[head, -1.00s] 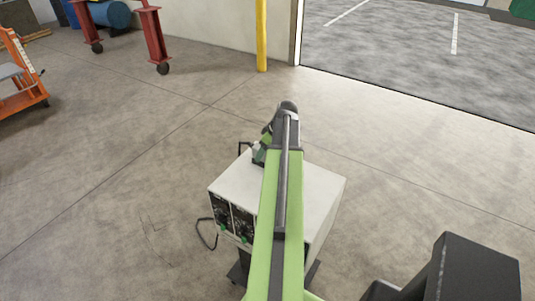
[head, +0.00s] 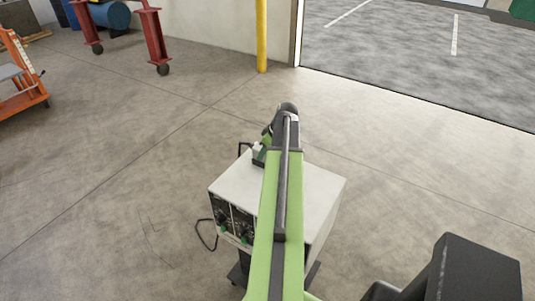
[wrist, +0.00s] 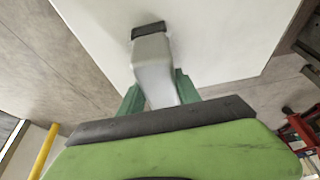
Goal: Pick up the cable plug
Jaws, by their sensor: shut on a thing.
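The cable plug (wrist: 153,68) is a pale grey, tapered block with a dark end. It lies between the green fingers of my gripper (wrist: 157,90) in the wrist view, and they are shut on it. In the head view, my gripper (head: 262,155) is at the far left edge of the white cabinet top (head: 315,185), partly hidden behind my arm. A small pale part of the plug (head: 257,149) shows there. I cannot tell whether the plug touches the cabinet top.
The cabinet has a dark front panel with knobs (head: 232,220) and a black cable loop (head: 205,235) at its left. The floor around is clear.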

